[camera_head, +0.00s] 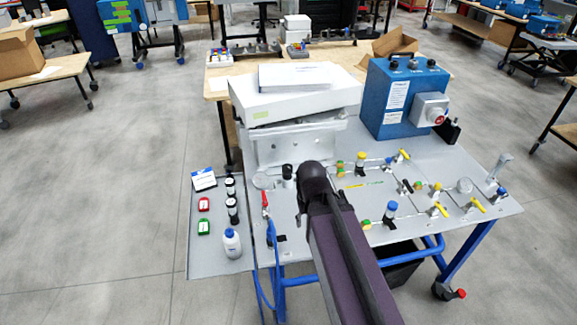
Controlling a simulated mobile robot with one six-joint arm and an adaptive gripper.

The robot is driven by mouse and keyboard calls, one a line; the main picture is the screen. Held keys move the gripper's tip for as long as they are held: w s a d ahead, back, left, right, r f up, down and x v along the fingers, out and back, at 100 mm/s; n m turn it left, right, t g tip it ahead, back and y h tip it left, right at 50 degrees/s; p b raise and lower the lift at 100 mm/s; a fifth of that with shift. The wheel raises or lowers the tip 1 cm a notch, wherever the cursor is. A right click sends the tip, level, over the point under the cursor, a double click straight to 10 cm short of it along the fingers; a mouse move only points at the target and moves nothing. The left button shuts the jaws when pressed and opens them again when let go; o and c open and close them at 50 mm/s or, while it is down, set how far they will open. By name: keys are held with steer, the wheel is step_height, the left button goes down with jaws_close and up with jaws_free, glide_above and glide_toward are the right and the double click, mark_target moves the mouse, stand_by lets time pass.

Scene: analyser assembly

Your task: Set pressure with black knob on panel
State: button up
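The grey panel (330,250) is the top of a bench on a blue frame. A black knob (288,172) stands on it, just left of the black end joint of my arm. My arm runs up from the bottom edge and covers the middle of the panel. My gripper (300,213) seems to be the dark part under that joint, close to the panel. Its fingers cannot be made out, nor whether it touches anything. Several valves with yellow handles (478,205) and blue or green caps sit on the panel to the right.
A blue box (403,97) with a red button stands at the back right. A white case (296,95) stands at the back. A red-handled valve with a blue hose (271,235) is left of my arm. A side shelf (203,262) holds a white bottle (232,243) and small containers.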

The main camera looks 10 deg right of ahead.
steer(key=o, duration=0.5)
steer(key=shift+w+a, duration=0.1)
steer(key=shift+a, duration=0.05)
step_height(320, 180, up, 10)
steer(key=n+p, duration=0.1)
steer(key=p, duration=0.9)
glide_above(287, 166)
steer(key=shift+f, duration=0.15)
steer(key=shift+f+b, duration=0.15)
steer(key=shift+b, duration=0.15)
step_height(287, 166, down, 14)
steer(key=b, duration=1.3)
steer(key=shift+r, duration=0.25)
steer(key=c, duration=1.1)
